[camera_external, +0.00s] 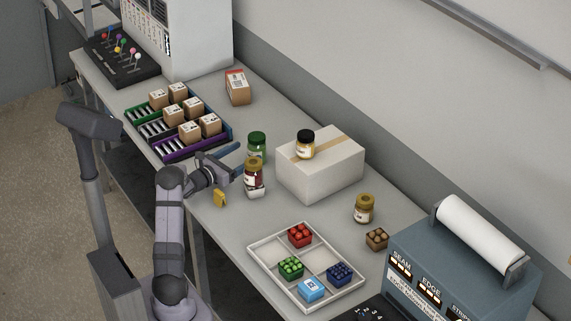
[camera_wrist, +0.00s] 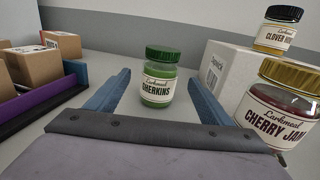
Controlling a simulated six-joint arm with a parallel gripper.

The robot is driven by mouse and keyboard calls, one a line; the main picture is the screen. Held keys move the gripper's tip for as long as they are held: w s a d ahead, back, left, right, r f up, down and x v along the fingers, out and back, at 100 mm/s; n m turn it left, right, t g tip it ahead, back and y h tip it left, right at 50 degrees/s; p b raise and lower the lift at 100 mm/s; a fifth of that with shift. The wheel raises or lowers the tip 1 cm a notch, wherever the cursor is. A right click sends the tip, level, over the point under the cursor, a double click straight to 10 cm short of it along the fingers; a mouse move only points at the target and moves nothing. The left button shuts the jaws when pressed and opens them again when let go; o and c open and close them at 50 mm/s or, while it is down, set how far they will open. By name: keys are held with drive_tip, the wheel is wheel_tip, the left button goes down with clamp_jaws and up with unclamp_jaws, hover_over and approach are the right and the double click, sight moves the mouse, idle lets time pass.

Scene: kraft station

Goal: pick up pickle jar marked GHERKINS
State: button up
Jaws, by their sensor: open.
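The pickle jar marked GHERKINS (camera_wrist: 158,78) is green with a dark green lid and stands upright on the table. In the external view the same jar (camera_external: 257,147) stands behind the cherry jam jar (camera_external: 254,179), which hides part of it. My gripper (camera_external: 236,160) is open, with its two blue fingers (camera_wrist: 160,85) spread to the left and right of the gherkins jar in the wrist view. The jar appears between or just beyond the fingertips; I cannot tell which. Nothing is held.
The gold-lidded cherry jam jar (camera_wrist: 281,101) stands close to the right finger. A white box (camera_external: 322,167) with a honey jar (camera_external: 305,145) on top is behind. Colored racks with cartons (camera_external: 189,132) are on the left. A divided tray (camera_external: 268,268) sits in front.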

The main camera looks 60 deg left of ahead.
sight(257, 145)
drive_tip(key=shift+w+a+p, duration=0.2)
drive_tip(key=shift+w+p, duration=0.15)
drive_tip(key=shift+w, duration=0.75)
drive_tip(key=shift+w+a+p, duration=0.2)
drive_tip(key=shift+w+p, duration=0.15)
drive_tip(key=shift+w, duration=0.7)
drive_tip(key=shift+w+a+p, duration=0.2)
drive_tip(key=shift+w+p, duration=0.15)
drive_tip(key=shift+w, duration=0.75)
drive_tip(key=c, duration=1.5)
drive_tip(key=shift+r, duration=0.25)
drive_tip(key=shift+c, duration=0.2)
